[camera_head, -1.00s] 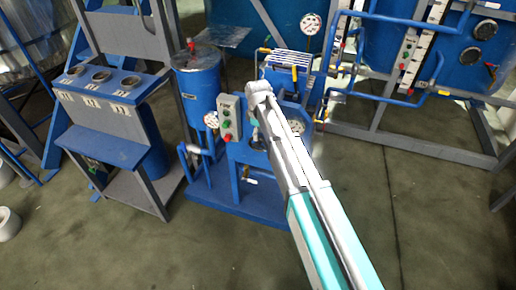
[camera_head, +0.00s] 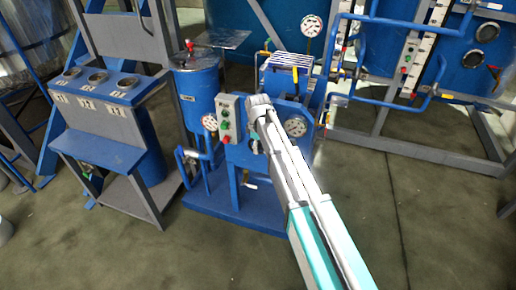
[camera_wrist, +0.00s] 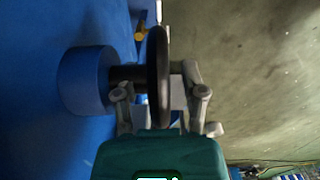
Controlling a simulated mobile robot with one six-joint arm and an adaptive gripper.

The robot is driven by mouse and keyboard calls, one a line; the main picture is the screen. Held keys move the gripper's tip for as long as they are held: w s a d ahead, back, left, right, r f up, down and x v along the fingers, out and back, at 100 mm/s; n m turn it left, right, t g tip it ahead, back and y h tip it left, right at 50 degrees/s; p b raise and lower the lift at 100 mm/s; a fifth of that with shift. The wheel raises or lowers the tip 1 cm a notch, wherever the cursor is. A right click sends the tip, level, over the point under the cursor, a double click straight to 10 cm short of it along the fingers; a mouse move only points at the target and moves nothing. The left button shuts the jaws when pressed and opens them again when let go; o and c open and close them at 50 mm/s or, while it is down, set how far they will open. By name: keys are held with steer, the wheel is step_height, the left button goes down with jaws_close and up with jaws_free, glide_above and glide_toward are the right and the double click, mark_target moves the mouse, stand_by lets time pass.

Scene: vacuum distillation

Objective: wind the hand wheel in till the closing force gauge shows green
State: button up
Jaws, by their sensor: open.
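The dark hand wheel (camera_wrist: 158,75) stands edge-on in the wrist view, on a short shaft from a blue round hub (camera_wrist: 86,80). My gripper (camera_wrist: 160,92) is open, with one finger on each side of the wheel's rim. I cannot tell whether either finger touches it. In the head view my arm covers the wheel. Two more dials, a small one (camera_head: 210,122) and an upper one (camera_head: 311,26), are in view. I cannot tell which is the closing force gauge, nor read any needle.
A grey button box (camera_head: 229,118) with red and green buttons is left of my arm. A blue tank (camera_head: 196,95) stands behind it. A blue bench (camera_head: 100,145) is further left, and blue pipework (camera_head: 390,95) is at right. The front floor (camera_head: 420,230) is clear.

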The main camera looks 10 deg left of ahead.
jaws_close()
stand_by(0.3)
steer(key=shift+s+d+y, duration=0.1)
steer(key=shift+y, duration=0.8)
steer(key=shift+y+b, duration=0.3)
steer(key=shift+y, duration=0.2)
